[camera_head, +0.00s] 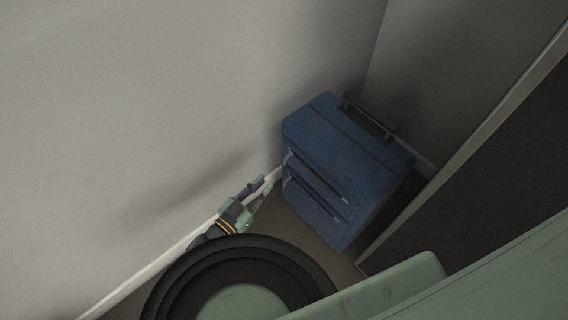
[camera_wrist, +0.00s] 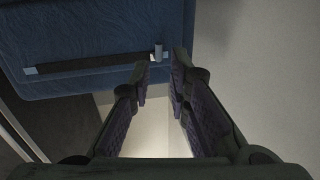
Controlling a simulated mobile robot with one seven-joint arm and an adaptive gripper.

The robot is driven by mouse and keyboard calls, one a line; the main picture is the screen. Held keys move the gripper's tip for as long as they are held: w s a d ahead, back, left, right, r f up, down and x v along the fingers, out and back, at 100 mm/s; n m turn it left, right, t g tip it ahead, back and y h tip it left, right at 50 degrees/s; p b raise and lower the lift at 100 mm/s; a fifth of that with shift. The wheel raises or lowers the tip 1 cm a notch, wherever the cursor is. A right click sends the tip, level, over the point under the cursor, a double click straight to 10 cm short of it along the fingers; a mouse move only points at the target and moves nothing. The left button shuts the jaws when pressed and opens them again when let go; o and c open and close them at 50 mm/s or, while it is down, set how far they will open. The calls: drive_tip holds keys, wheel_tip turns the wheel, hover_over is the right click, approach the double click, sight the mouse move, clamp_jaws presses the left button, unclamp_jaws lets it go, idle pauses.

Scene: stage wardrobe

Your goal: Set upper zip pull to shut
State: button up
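The blue suitcase (camera_head: 345,165) stands upright near the wall corner, with two dark zip tracks on its front. The upper zip pull (camera_head: 290,154) is a small pale tab at the left end of the upper track. In the wrist view, one dark zip track (camera_wrist: 90,64) crosses the blue front, with a grey pull (camera_wrist: 158,50) near its right end; I cannot tell for certain which track it is. My gripper (camera_head: 263,187) is left of the suitcase front. In the wrist view its two fingers (camera_wrist: 161,68) are apart and empty, with the pull just beyond their tips.
A pale wall (camera_head: 150,110) with a white skirting board (camera_head: 160,262) runs close along my arm's left side. A black carry handle (camera_head: 370,115) is on the suitcase top. A dark opening with a pale frame edge (camera_head: 470,145) lies to the right. Bare floor shows before the suitcase.

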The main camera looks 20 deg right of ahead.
sight(284, 163)
drive_tip(key=x, duration=0.5)
drive_tip(key=p+x, duration=0.1)
drive_tip(key=x, duration=0.4)
drive_tip(key=shift+w+d+r, duration=0.1)
drive_tip(key=shift+d+r, duration=0.15)
drive_tip(key=shift+d, duration=0.1)
clamp_jaws()
